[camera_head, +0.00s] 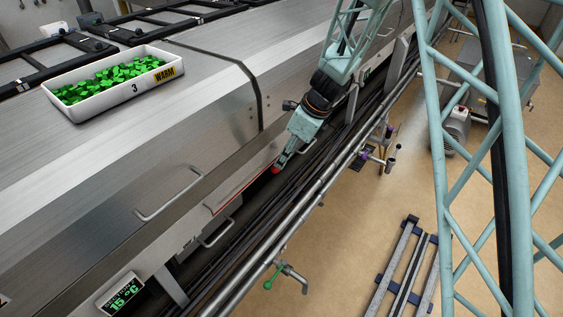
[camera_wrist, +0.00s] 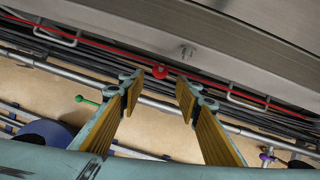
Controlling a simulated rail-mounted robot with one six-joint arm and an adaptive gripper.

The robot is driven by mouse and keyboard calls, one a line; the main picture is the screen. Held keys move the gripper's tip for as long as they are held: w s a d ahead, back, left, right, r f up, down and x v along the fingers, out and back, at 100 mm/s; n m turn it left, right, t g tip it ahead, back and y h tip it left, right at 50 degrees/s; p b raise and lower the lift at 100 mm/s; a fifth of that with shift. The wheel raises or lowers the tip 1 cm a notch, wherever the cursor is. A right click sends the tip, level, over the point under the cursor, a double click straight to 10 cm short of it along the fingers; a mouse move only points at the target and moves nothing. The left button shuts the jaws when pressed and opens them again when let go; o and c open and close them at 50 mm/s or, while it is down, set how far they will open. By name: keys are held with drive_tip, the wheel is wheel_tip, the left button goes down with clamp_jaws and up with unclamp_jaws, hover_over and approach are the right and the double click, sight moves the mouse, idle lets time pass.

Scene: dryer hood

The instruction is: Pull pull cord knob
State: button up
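The red pull cord knob (camera_head: 276,169) sits on a thin red cord (camera_head: 237,193) along the lower edge of the steel hood. In the wrist view the round knob (camera_wrist: 160,71) appears between and just beyond my fingertips. My gripper (camera_head: 283,160) is open and empty, with its tips close to the knob in the head view. In the wrist view the two yellow-padded fingers of my gripper (camera_wrist: 160,82) stand apart with a clear gap. I cannot tell whether the tips touch the knob.
Steel handles (camera_head: 168,196) stick out from the hood (camera_head: 190,125). Pipes (camera_head: 290,225) run alongside below, with a green-handled valve (camera_head: 272,277). A white tray of green pieces (camera_head: 122,85) stands on top. A display (camera_head: 121,292) reads 15 °C. A rack (camera_head: 402,268) stands on the floor.

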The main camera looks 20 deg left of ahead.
drive_tip(key=shift+v, duration=1.3)
drive_tip(key=s+d+r+n+t, duration=0.1)
drive_tip(key=s+d+r+n, duration=0.2)
drive_tip(key=s+d+r, duration=0.4)
drive_tip(key=s+d+r+n+h, duration=0.1)
drive_tip(key=s+d+r+n, duration=0.2)
drive_tip(key=d+r, duration=0.5)
drive_tip(key=s+d+r+n+t, duration=0.1)
drive_tip(key=s+d+r+n, duration=0.3)
drive_tip(key=r, duration=0.6)
drive_tip(key=s+d+r+n+h, duration=0.1)
drive_tip(key=s+d+r+n, duration=0.1)
drive_tip(key=s+d, duration=0.5)
drive_tip(key=s+d+r+n+t+h, duration=0.1)
drive_tip(key=s+d+r+n, duration=0.2)
drive_tip(key=s+d, duration=0.4)
drive_tip(key=s+d+r+n+h, duration=0.1)
drive_tip(key=s+d+n, duration=0.3)
drive_tip(key=s, duration=1.2)
drive_tip(key=shift+d+r+n+h, duration=0.35)
drive_tip(key=shift+d+r, duration=0.5)
drive_tip(key=shift+d, duration=0.75)
drive_tip(key=shift+c, duration=0.7)
